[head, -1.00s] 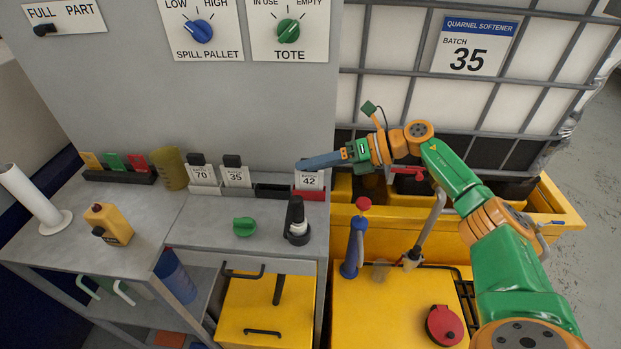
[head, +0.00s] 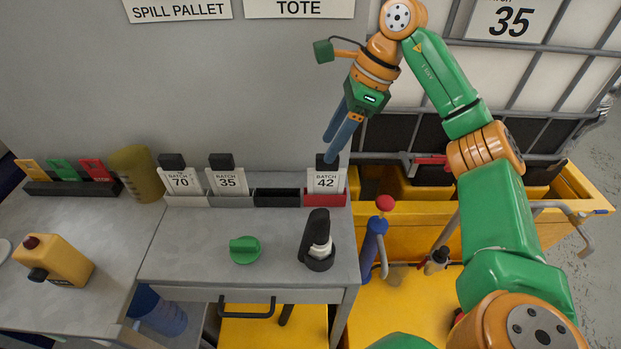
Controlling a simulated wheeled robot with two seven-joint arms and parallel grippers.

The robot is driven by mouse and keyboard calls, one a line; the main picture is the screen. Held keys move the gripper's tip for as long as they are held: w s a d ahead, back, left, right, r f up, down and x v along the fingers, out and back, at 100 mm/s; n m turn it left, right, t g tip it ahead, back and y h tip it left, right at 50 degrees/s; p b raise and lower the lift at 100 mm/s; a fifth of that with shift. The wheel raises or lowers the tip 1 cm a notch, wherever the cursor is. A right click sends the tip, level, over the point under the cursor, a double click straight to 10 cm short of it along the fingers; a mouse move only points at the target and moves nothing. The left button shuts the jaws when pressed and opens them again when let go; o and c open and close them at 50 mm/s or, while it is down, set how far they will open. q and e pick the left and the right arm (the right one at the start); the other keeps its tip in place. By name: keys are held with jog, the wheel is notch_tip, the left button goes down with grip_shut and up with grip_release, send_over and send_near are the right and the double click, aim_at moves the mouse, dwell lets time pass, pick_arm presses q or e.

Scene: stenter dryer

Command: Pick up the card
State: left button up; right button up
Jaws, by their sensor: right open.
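Three white batch cards with black clips stand in a row of holders at the back of the grey bench: Batch 70 (head: 181,181), Batch 35 (head: 228,183) and Batch 42 (head: 326,182). The Batch 42 card is in a red holder (head: 338,199). My right gripper (head: 330,150) is open and empty, its blue fingers pointing down just above the black clip of the Batch 42 card. Whether the fingers touch that clip cannot be told. My left gripper is out of view.
A black holder (head: 277,197) between Batch 35 and Batch 42 is empty. A green knob (head: 244,250) and a black-topped bottle (head: 318,241) stand in front. A yellow bottle (head: 58,261) and coloured cards (head: 63,171) are at left. A blue-handled tool (head: 373,246) stands at right.

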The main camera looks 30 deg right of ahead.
aim_at(321, 169)
jog(key=shift+s+f, duration=0.3)
jog(key=shift+f, duration=0.05)
jog(key=shift+s+a+f, duration=0.1)
jog(key=shift+s+f, duration=0.05)
jog(key=shift+s, duration=0.05)
jog(key=p+x, duration=0.1)
jog(key=x, duration=0.4)
jog(key=shift+w+f, duration=0.25)
jog(key=shift+f, duration=0.15)
jog(key=shift+a+f, duration=0.15)
jog(key=shift+f, duration=0.2)
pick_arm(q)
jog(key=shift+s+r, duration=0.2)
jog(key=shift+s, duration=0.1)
pick_arm(e)
grip_shut()
